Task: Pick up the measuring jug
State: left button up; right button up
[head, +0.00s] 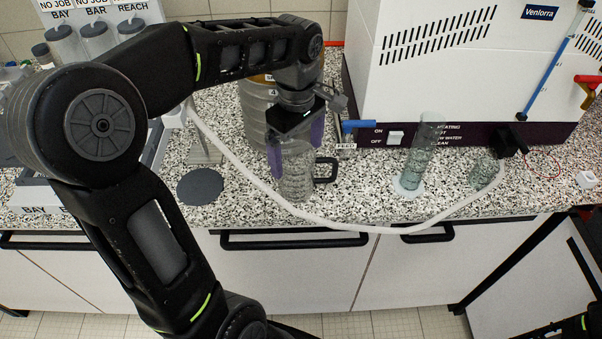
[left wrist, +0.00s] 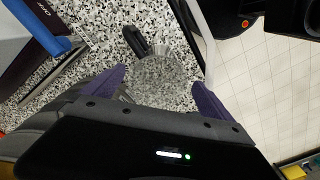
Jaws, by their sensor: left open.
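The measuring jug (head: 296,180) is a clear vessel with a black handle on its right side. It stands upright on the speckled worktop near its front edge. My left gripper (head: 296,148) is open above it, its purple fingers on either side of the jug's upper part. In the left wrist view the jug (left wrist: 162,78) shows between the fingertips of the left gripper (left wrist: 160,88), with its handle pointing up and left. I cannot tell whether the fingers touch it. My right gripper is not seen.
A pale hose (head: 255,180) loops across the worktop (head: 355,195) close around the jug. A stack of sieves (head: 254,105) stands behind, a dark disc (head: 200,186) lies left, and a glass cylinder (head: 420,155) stands right before the white machine (head: 450,60).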

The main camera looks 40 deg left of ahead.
pick_arm(q)
notch_tip(320, 180, down, 5)
jog(key=shift+w+d+p, duration=0.1)
jog(key=shift+p, duration=0.45)
jog(key=c, duration=1.5)
